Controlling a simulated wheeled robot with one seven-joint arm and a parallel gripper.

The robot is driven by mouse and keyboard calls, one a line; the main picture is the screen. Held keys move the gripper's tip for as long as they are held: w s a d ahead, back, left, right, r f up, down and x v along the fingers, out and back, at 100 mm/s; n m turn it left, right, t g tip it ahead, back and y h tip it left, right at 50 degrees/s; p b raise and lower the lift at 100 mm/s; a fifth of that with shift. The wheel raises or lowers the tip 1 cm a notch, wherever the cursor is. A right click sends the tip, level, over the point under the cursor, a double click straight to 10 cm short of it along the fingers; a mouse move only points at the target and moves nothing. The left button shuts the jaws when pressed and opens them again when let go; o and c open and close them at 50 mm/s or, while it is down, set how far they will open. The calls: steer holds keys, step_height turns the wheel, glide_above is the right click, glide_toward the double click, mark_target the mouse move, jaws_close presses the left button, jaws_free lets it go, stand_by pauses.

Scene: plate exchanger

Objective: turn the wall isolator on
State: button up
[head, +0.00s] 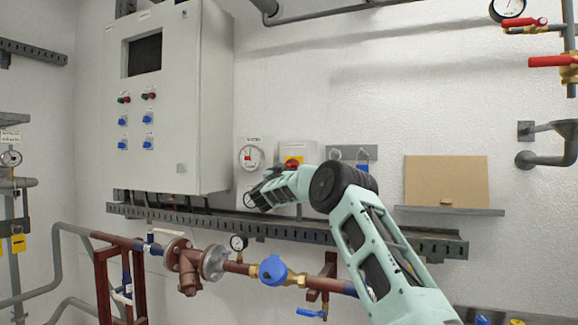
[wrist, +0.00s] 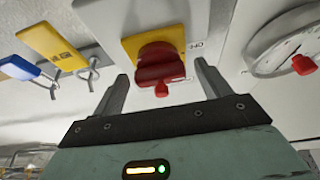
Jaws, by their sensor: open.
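The wall isolator (head: 296,149) is a pale box on the wall with a yellow plate and a red knob (head: 293,162). In the wrist view the yellow plate (wrist: 178,36) and red rotary knob (wrist: 157,62) are close ahead, with a small lettered mark beside the plate. My gripper (head: 257,197) is just below and left of the isolator in the head view. In the wrist view my gripper (wrist: 161,70) is open, with one finger on each side of the knob. The fingers look apart from it; exact depth is unclear.
A round dial (head: 250,157) with a red pointer is beside the isolator. Padlocks and a yellow tag (wrist: 48,47) hang on its other side. A grey control cabinet (head: 205,90) stands out to the left. A cable tray (head: 290,232) and pipes run below.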

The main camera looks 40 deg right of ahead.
steer(key=c, duration=1)
steer(key=shift+w+m, duration=0.1)
steer(key=shift+m, duration=0.3)
steer(key=m+g, duration=0.1)
steer(key=m, duration=0.1)
steer(key=m+g, duration=0.2)
steer(key=m, duration=0.1)
steer(key=shift+w+h+b, duration=0.1)
steer(key=shift+h+b, duration=0.2)
steer(key=shift+h, duration=0.1)
steer(key=shift+a+r+m+g+y+p, duration=0.1)
steer(key=shift+m+g+y+p, duration=0.65)
steer(key=shift+m+p, duration=1.35)
steer(key=shift+d+m+g+y+p, duration=0.1)
steer(key=shift+m+g+y+p, duration=0.6)
steer(key=shift+m, duration=2.65)
steer(key=shift+a+r+m+g+y+p, duration=0.1)
steer(key=shift+m+g+y+p, duration=0.25)
steer(key=shift+m+g+p, duration=1.75)
steer(key=shift+f+m+t+b, duration=0.1)
steer(key=shift+m+t+b, duration=0.35)
steer(key=shift+m+t, duration=0.4)
